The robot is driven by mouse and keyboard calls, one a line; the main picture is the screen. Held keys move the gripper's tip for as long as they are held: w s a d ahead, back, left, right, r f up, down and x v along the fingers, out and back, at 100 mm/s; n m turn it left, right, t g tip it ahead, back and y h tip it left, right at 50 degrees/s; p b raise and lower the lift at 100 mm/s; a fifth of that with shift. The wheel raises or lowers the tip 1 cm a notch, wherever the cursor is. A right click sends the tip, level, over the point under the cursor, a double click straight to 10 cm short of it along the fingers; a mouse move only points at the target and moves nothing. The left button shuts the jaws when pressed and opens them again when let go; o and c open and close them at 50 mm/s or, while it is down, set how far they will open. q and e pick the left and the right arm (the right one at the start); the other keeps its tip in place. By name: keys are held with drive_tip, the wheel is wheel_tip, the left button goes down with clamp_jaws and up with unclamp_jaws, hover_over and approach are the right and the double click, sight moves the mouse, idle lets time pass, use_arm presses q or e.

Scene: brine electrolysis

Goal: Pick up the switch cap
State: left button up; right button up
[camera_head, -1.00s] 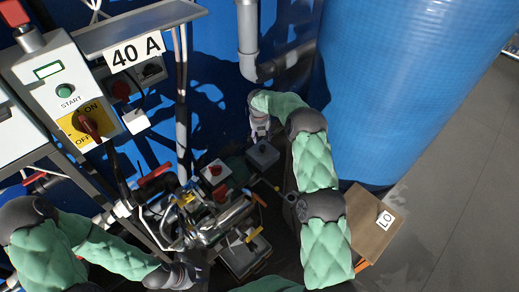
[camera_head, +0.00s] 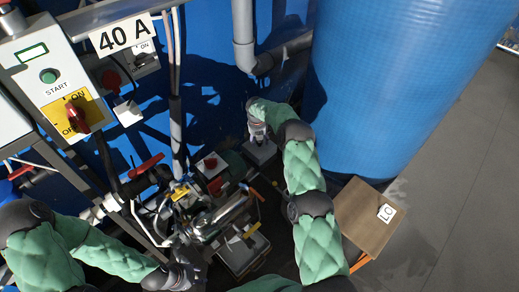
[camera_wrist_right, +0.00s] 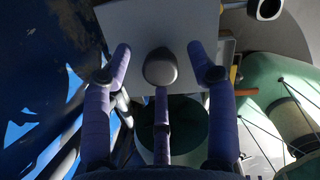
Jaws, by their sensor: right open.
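The likely switch cap is a small dark rounded knob (camera_wrist_right: 160,67) standing out from a flat grey box face (camera_wrist_right: 185,28) in the right wrist view. In the head view the grey box (camera_head: 262,154) sits below my right gripper (camera_head: 259,136), which hides the knob there. In the right wrist view my right gripper (camera_wrist_right: 160,53) is open, with purple fingers on the left and right of the knob and a third finger below it. Gaps show between the fingers and the knob. My left gripper (camera_head: 187,277) is low at the left; its fingers are too unclear to read.
A large blue tank (camera_head: 400,80) stands to the right of my right arm. Grey pipes (camera_head: 245,45) and a blue wall are behind. A control panel (camera_head: 60,80) is at upper left. Cluttered metal equipment (camera_head: 225,215) lies between my arms. A brown box (camera_head: 365,215) is at right.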

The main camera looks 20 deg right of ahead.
clamp_jaws()
drive_tip(key=shift+r, duration=0.1)
